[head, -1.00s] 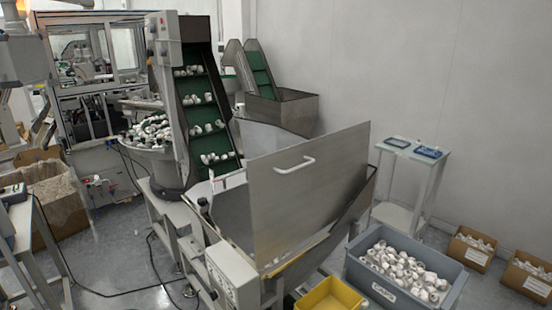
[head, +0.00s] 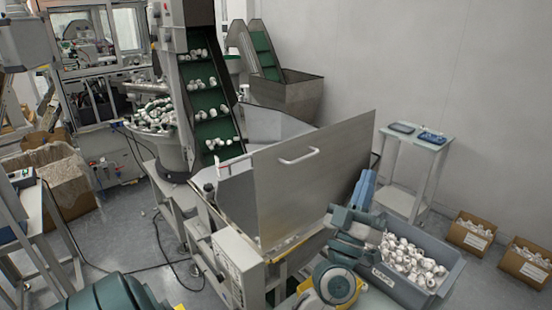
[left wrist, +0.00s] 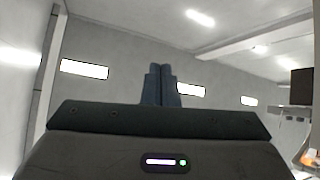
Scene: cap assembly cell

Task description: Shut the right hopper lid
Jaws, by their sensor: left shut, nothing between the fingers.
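The right hopper lid (head: 305,190) is a flat steel panel with a pale bar handle (head: 299,157). It stands raised, nearly upright, on the steel hopper (head: 238,192) in the head view. The lid does not show there.
A small side table (head: 408,200) and cardboard boxes (head: 470,238) stand farther right. A green conveyor (head: 206,100) rises behind the hopper.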

